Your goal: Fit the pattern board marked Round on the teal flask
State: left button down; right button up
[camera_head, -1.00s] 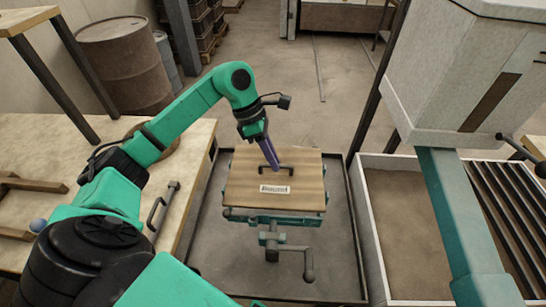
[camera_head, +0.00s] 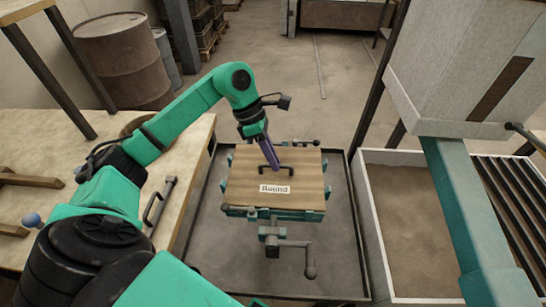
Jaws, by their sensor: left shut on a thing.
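A square wooden pattern board (camera_head: 305,192), labelled Round in dark letters on a white tag, lies level with its dark handle (camera_head: 285,169) on top. My left gripper (camera_head: 274,165) is shut on that handle from above. The teal flask (camera_head: 290,215) is directly under the board, and its teal edges and side lugs show around the left, right and front. The board covers the flask's inside. I cannot tell whether the board touches the flask rim or hovers just above it. My right gripper is not in view.
The flask's stand has a grey crank (camera_head: 309,262) at the front, inside a dark-edged floor tray (camera_head: 340,270). A workbench (camera_head: 40,135) with a metal handle on it is at left. A sand bin (camera_head: 408,220) and teal post (camera_head: 460,215) stand at right.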

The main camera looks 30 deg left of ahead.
pick_arm(q)
jog(key=shift+f+b, duration=0.35)
jog(key=shift+f, duration=0.1)
jog(key=c, duration=0.8)
grip_release()
jog(key=shift+o, duration=0.2)
jog(key=o, duration=0.5)
